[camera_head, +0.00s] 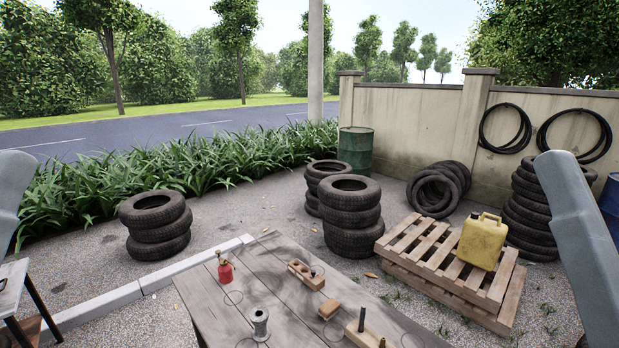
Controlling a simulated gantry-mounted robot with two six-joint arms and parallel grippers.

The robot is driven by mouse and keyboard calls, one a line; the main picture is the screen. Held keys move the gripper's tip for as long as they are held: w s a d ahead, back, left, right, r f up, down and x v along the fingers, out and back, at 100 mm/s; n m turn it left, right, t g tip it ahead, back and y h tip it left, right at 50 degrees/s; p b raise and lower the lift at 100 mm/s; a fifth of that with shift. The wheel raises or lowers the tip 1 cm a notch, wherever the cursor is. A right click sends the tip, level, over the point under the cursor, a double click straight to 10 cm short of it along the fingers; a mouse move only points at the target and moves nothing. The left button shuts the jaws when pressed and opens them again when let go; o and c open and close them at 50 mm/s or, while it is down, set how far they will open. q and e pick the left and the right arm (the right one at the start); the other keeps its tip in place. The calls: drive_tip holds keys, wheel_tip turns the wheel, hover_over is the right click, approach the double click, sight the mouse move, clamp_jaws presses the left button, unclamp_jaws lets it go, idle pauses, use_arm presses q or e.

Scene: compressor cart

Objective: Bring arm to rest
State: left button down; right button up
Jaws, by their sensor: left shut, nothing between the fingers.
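My left arm's grey link stands at the left edge of the head view. Only a small dark part of my left gripper (4,284) shows below it at the picture's edge, over a light-topped stand. It is shut and empty, well left of the wooden table. My right arm's grey link leans in at the right edge, and my right gripper is out of view. On the wooden table (205,305) are a red oil can (225,271), a metal spool (260,324), a wooden block with holes (306,274), a small wooden block (329,309) and a pegged block (364,335).
The light-topped stand (12,296) has dark legs. Tyre stacks (157,232) stand behind the table. A pallet (425,268) at right carries a yellow jerrycan (482,243). A green drum (355,152) stands by the wall.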

use_arm(q)
wheel_tip(320, 180, up, 31)
drive_tip(key=p, duration=2.7)
drive_tip(key=shift+p, duration=0.4)
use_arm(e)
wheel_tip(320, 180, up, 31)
